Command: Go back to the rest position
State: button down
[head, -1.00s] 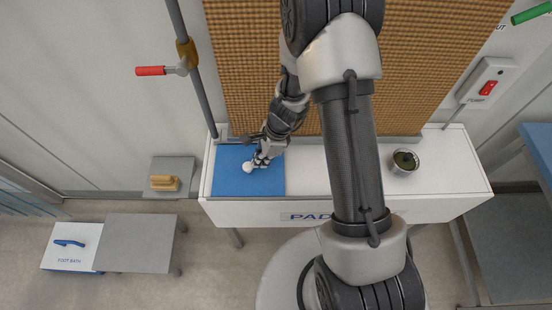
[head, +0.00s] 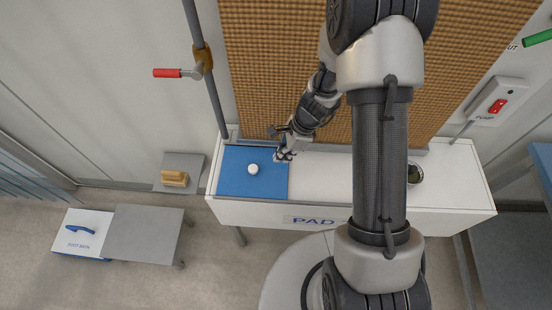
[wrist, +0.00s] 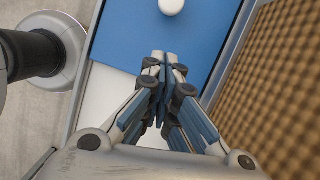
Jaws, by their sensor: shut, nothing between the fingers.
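My gripper (head: 284,154) is shut and empty. In the head view it hangs over the right edge of the blue mat (head: 232,183), on the white bench (head: 324,180). In the wrist view my gripper (wrist: 164,62) has its fingertips together, over the near edge of the blue mat (wrist: 125,40). A small white round object (head: 253,169) sits on the mat, to the left of my gripper and apart from it. It also shows at the top of the wrist view (wrist: 171,5).
A woven brown pad (head: 270,70) stands behind the bench. A pipe with a red-handled valve (head: 168,73) rises at its left. A brush (head: 174,178) lies on a grey shelf at left.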

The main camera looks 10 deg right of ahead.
jog(key=p+v, duration=0.1)
jog(key=v, duration=0.2)
jog(key=p+v, duration=0.1)
jog(key=v, duration=0.2)
jog(key=shift+a, duration=0.25)
jog(key=s+a+r+n+t+h, duration=0.1)
jog(key=s+r+n, duration=0.3)
jog(key=r, duration=0.6)
jog(key=s+a+r+n+t, duration=0.1)
jog(key=s+r+n, duration=0.2)
jog(key=r+n, duration=0.5)
jog(key=s+d+r+n+t+h, duration=0.2)
jog(key=s+r+n, duration=0.5)
jog(key=s+r, duration=0.3)
jog(key=s, duration=0.3)
jog(key=shift+d+r+h, duration=0.3)
jog(key=shift+h, duration=0.1)
jog(key=shift+n, duration=0.3)
